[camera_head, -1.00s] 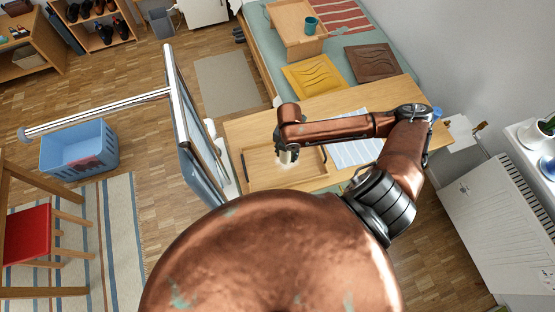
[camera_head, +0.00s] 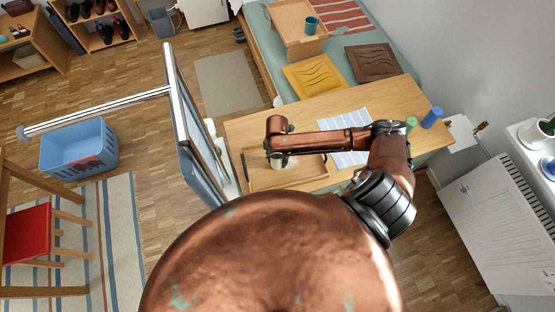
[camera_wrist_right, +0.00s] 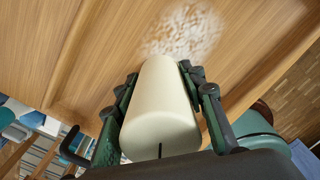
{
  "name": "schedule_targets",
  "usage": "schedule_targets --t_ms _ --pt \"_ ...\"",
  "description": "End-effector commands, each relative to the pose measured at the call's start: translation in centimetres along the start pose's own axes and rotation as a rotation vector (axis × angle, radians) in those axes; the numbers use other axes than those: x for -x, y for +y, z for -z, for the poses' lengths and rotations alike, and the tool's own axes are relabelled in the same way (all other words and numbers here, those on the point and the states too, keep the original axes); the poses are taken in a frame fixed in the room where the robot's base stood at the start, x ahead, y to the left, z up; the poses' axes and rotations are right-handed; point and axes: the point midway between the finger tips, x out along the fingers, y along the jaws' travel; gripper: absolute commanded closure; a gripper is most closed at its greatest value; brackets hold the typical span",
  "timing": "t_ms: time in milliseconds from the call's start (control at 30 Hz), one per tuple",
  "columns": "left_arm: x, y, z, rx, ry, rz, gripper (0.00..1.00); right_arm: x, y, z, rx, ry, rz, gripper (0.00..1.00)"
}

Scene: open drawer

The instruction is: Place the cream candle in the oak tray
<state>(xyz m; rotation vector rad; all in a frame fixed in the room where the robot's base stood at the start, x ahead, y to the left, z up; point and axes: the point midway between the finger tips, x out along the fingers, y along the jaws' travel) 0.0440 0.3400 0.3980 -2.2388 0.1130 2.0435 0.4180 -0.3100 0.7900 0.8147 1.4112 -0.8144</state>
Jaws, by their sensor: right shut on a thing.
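The cream candle (camera_wrist_right: 160,105) fills the middle of the right wrist view, with its dark wick towards the camera. My right gripper (camera_wrist_right: 158,73) is shut on it, one green finger on each side. The oak tray (camera_head: 268,182) lies on the light wooden table in the head view, with a dark handle at each end. My right gripper (camera_head: 282,159) is over the tray there, largely hidden under the copper wrist. Wood with a raised rim shows beyond the candle in the wrist view; I cannot tell whether the candle touches it. My left gripper is out of view.
A striped cloth (camera_head: 343,137) lies right of the tray on the table (camera_head: 385,98). A green cylinder (camera_head: 411,124) and a blue cylinder (camera_head: 432,117) stand at the right end. A framed panel (camera_head: 190,130) rises left of the table. Clear tabletop lies behind the tray.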

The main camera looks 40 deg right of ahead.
Motion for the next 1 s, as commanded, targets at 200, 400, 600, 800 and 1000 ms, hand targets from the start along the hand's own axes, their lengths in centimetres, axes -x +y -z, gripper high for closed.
schedule_targets --t_ms 200,400,600,800,1000 --pt "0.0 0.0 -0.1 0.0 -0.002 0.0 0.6 -0.2 0.0 0.0 0.0 0.0 0.0 0.54" --pt "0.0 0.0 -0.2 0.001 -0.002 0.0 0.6 -0.2 0.0 0.0 0.0 0.0 0.0 0.45" --pt "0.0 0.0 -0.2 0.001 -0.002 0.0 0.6 -0.1 0.0 0.0 0.0 0.0 0.0 0.45" --pt "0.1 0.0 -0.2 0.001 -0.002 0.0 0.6 1.9 0.1 -0.1 0.002 -0.001 -0.002 0.45" --pt "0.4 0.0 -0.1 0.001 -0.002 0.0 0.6 6.2 0.1 -0.1 0.002 -0.003 -0.003 0.45"
